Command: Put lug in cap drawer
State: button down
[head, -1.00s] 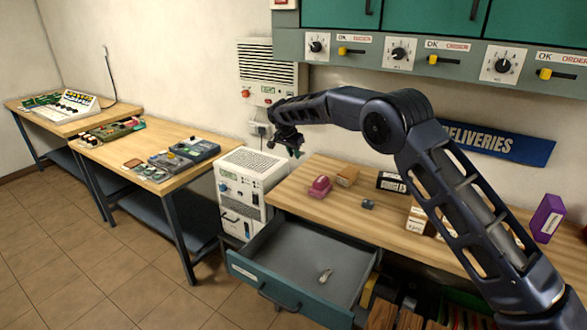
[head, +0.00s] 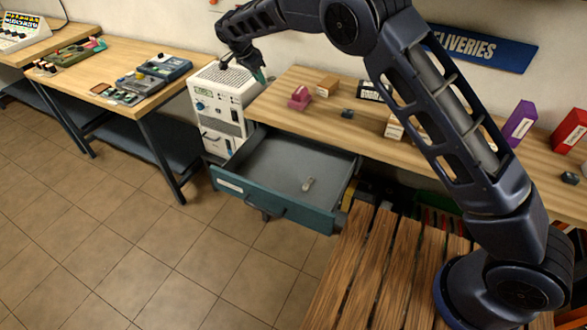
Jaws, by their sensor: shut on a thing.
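A teal-fronted drawer (head: 289,210) stands pulled out under the left end of the wooden workbench. A small pale metallic piece that looks like a lug (head: 308,184) lies on its grey floor, right of the middle. My gripper (head: 257,68) hangs above the right side of the white machine, near the bench's left corner and higher than the drawer. It is shut on a small dark-green thing (head: 260,76), mostly hidden by the fingers. I cannot tell exactly what this is. The gripper is apart from the drawer and the metallic piece.
The white machine (head: 216,112) stands left of the drawer. The workbench (head: 300,120) carries a pink object (head: 299,98), small boxes and a purple box (head: 519,122). A slatted wooden surface (head: 375,270) lies right of the drawer. Tiled floor in front is clear.

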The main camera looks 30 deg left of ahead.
jog(key=s+d+f+m+h, duration=0.1)
jog(key=s+d+f+m, duration=0.3)
jog(key=s, duration=0.5)
jog(key=m+g+h, duration=0.1)
jog(key=m+g, duration=0.1)
jog(key=m, duration=0.3)
send_over(269, 180)
jog(key=a, duration=0.1)
jog(key=f, duration=1.8)
jog(key=shift+s+a+f, duration=0.15)
jog(key=shift+s+f, duration=0.15)
jog(key=shift+s, duration=0.1)
jog(key=shift+f, duration=2.75)
jog(key=c, duration=1.3)
grip_release()
jog(key=shift+f, duration=0.1)
jog(key=v, duration=1.2)
jog(key=shift+w+a, duration=0.2)
